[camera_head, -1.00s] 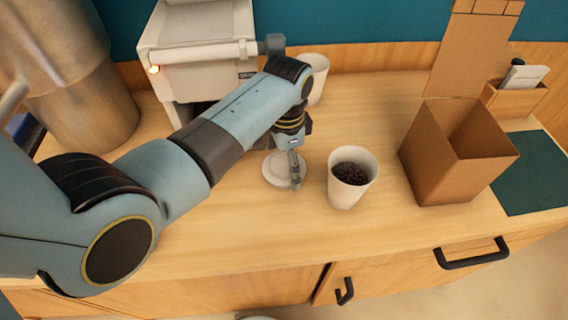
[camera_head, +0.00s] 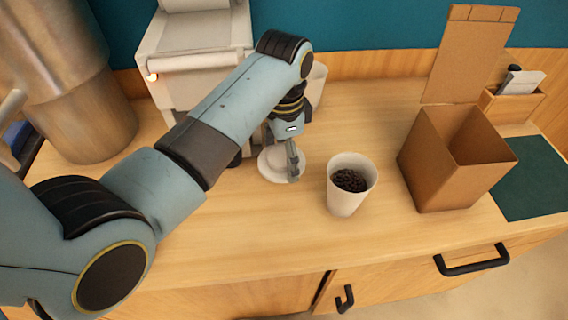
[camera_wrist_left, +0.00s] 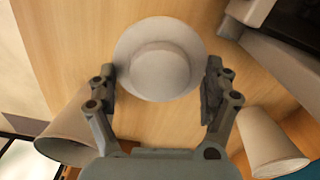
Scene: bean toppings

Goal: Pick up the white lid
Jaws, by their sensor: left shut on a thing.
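The white lid (camera_head: 268,166) is a round, shallow disc with a raised middle, left of the bean cup in the head view. My left gripper (camera_head: 292,162) points down at its right side and is shut on it. In the left wrist view, the lid (camera_wrist_left: 160,58) sits between the two fingers of the left gripper (camera_wrist_left: 160,88), which touch or nearly touch its rim on both sides. I cannot tell clearly how high it is above the counter. My right gripper is not in view.
A white cup with dark beans (camera_head: 343,199) stands right of the lid. Another white cup (camera_head: 317,85) is partly hidden behind my arm. An open cardboard box (camera_head: 428,165) stands right. A white machine (camera_head: 195,60) and metal canister (camera_head: 85,110) stand left. The front counter is clear.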

